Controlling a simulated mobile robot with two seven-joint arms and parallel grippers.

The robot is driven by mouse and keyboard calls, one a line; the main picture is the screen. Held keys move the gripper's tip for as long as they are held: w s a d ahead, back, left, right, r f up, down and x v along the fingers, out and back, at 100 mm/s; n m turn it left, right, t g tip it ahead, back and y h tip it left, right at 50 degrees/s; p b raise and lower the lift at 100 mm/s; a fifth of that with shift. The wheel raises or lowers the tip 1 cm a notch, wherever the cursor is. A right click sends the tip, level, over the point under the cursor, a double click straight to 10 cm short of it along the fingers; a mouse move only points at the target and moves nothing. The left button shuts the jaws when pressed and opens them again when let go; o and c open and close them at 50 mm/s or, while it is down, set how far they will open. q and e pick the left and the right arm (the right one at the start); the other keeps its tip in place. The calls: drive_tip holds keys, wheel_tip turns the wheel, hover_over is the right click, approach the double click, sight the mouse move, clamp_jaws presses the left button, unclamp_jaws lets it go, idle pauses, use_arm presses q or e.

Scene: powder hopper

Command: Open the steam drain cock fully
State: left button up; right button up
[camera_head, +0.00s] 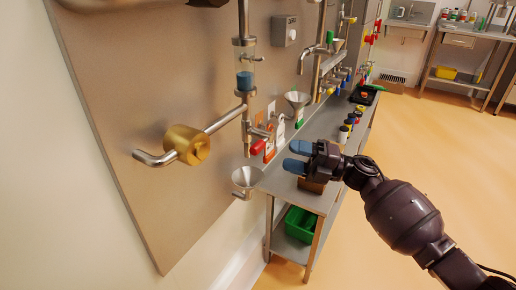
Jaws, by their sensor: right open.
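A small cock with a red handle (258,147) sits on the steel pipe in front of the steel wall panel. The handle sticks out to the right and slightly down. I take it to be the drain cock; no label is legible on it. A steel funnel (246,177) hangs below its outlet. My right gripper (297,156) comes in from the right with blue fingertips apart and nothing between them. In the picture it is right of the red handle, with a gap between them. My left gripper is not in view.
A brass fitting (187,145) is on the pipe to the left. Orange and white tags (273,137) hang right beside the red handle. A steel bench (308,194) with bottles and a green bin (300,224) stands below. Open floor (440,150) lies to the right.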

sight(258, 147)
drive_tip(key=x, duration=0.9)
drive_tip(key=shift+b, duration=0.35)
drive_tip(key=shift+c, duration=0.4)
clamp_jaws()
